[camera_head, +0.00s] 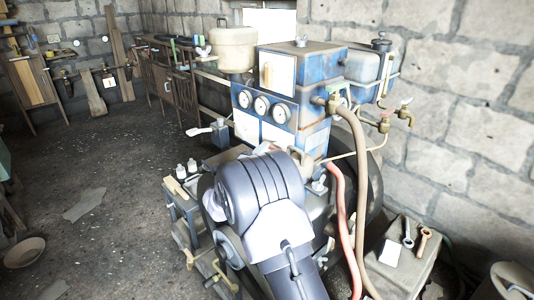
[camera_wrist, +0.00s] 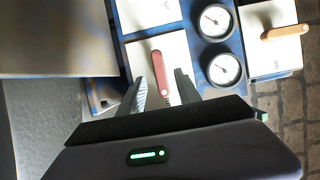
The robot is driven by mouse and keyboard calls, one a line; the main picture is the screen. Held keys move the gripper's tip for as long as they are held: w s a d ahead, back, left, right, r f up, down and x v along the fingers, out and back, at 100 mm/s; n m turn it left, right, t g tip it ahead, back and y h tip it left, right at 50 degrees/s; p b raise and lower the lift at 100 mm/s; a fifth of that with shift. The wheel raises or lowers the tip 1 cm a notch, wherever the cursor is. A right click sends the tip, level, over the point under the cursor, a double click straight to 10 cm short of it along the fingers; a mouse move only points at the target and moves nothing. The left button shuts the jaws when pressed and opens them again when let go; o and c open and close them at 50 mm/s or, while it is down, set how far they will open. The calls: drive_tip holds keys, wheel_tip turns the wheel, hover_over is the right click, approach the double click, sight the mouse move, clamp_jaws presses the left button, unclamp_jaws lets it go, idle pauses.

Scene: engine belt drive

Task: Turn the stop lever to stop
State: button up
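A red lever (camera_wrist: 159,75) sits on a white plate (camera_wrist: 145,48) beside the gauges in the wrist view. It lies nearly upright in that picture, slightly tilted. Any lettering on its plate is too small to read. My gripper (camera_wrist: 161,82) is open, with one finger on each side of the red lever in the picture. I see no clear contact, and cannot tell how deep the fingers reach. An orange lever (camera_wrist: 285,33) on another white plate is at the right; it also shows in the head view (camera_head: 266,76), above the gauges. In the head view my arm hides the gripper and red lever.
The blue engine box (camera_head: 316,103) carries several round gauges (camera_head: 261,105). Brown and red hoses (camera_head: 338,215) hang right of my arm. A stand with wrenches (camera_head: 408,236) is at the lower right. The floor at the left is mostly clear.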

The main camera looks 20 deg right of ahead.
sight(273, 146)
drive_tip(key=shift+x, duration=1.85)
drive_tip(key=shift+a, duration=0.1)
clamp_jaws()
